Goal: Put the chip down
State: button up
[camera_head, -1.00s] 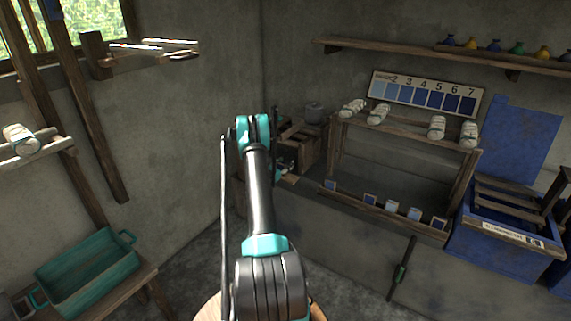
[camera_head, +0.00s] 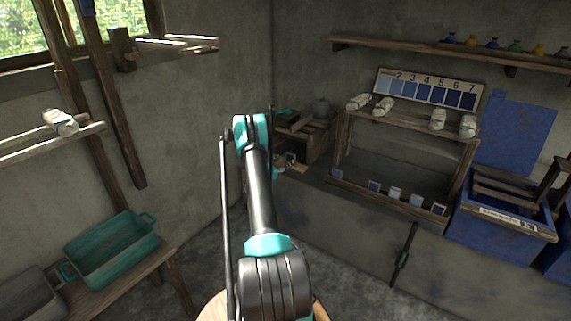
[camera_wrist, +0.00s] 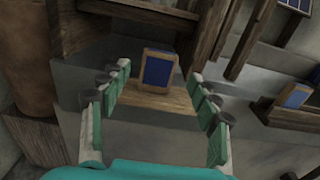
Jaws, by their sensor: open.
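A small chip with a dark blue face and a wooden frame (camera_wrist: 157,69) stands nearly upright on a short wooden ledge (camera_wrist: 160,100) in the wrist view. My gripper (camera_wrist: 158,76) is open, its green-padded fingers to the left and right of the chip. I see a gap between each finger and the chip. In the head view a small dark chip (camera_head: 291,158) shows at the crate just right of my arm. My gripper's fingers are mostly hidden behind the arm there.
A rack with several blue chips (camera_head: 396,195) along its lower rail stands to the right, under a numbered shade board (camera_head: 425,89). A wooden crate (camera_head: 312,141) is behind my arm. A green tray (camera_head: 112,252) sits on a bench at lower left.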

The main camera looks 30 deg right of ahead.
jog(key=s+a+r+m+g+y, duration=0.1)
jog(key=s+a+r+m+y, duration=0.2)
jog(key=a+r+m, duration=0.6)
jog(key=s+a+r+m+y, duration=0.2)
jog(key=s+a+r, duration=0.25)
jog(key=a, duration=0.25)
jog(key=s+a+r+m+y, duration=0.2)
jog(key=s+a+r+y, duration=0.1)
jog(key=s+a, duration=0.25)
jog(key=s+a+f+m+g+y, duration=0.1)
jog(key=s+a+f+m+y, duration=0.2)
jog(key=s+a, duration=2.4)
jog(key=s+m+y, duration=0.3)
jog(key=m+y, duration=0.2)
jog(key=m, duration=0.1)
jog(key=shift+g+y, duration=0.3)
